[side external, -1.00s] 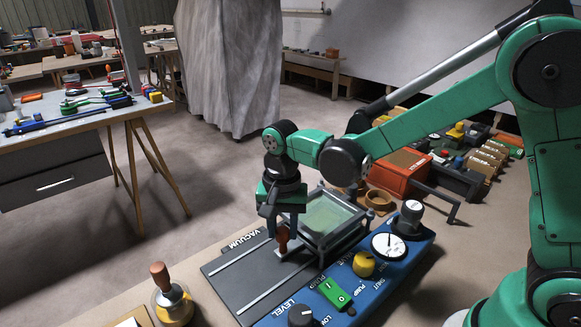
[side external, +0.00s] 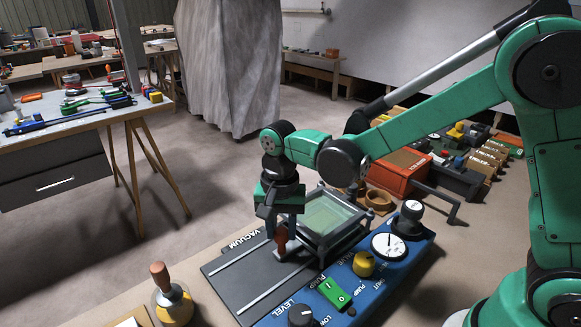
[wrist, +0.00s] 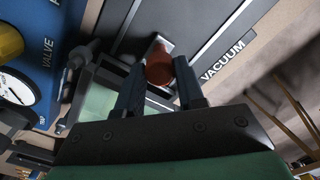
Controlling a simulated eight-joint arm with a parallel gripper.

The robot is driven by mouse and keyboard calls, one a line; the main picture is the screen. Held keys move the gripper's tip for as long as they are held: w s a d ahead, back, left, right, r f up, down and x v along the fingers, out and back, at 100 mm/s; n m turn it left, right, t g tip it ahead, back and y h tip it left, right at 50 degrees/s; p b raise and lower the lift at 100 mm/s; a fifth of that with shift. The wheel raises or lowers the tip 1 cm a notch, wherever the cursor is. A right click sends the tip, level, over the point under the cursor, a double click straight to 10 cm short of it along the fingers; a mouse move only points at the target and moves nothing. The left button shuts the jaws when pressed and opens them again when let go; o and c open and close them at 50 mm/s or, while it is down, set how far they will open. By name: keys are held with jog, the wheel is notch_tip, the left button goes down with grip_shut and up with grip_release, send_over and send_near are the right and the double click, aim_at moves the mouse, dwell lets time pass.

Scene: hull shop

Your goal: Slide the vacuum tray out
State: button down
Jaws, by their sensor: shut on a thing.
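The vacuum tray (side external: 330,218) is a clear-walled box with a pale green floor and a dark frame. It sits at the far end of two light rails on the dark base plate (side external: 243,283). A reddish-brown knob (side external: 281,240) stands at its near left end; it also shows in the wrist view (wrist: 159,70). My gripper (side external: 276,232) points down with its fingers around the knob. In the wrist view my gripper (wrist: 158,88) has one finger on each side of the knob, which partly hides the knob's lower side.
A blue control panel (side external: 340,290) with a yellow knob (side external: 363,263), a gauge (side external: 388,246) and a green switch (side external: 334,292) lies right of the tray. A wooden-handled flask (side external: 172,303) stands at front left. The rails on the near side of the tray are clear.

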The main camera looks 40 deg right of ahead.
jog(key=a, duration=1.2)
jog(key=shift+a, duration=0.1)
jog(key=c, duration=0.5)
grip_release()
jog(key=shift+c, duration=0.2)
jog(key=shift+r, duration=0.1)
notch_tip(320, 180, up, 5)
jog(key=shift+r, duration=0.2)
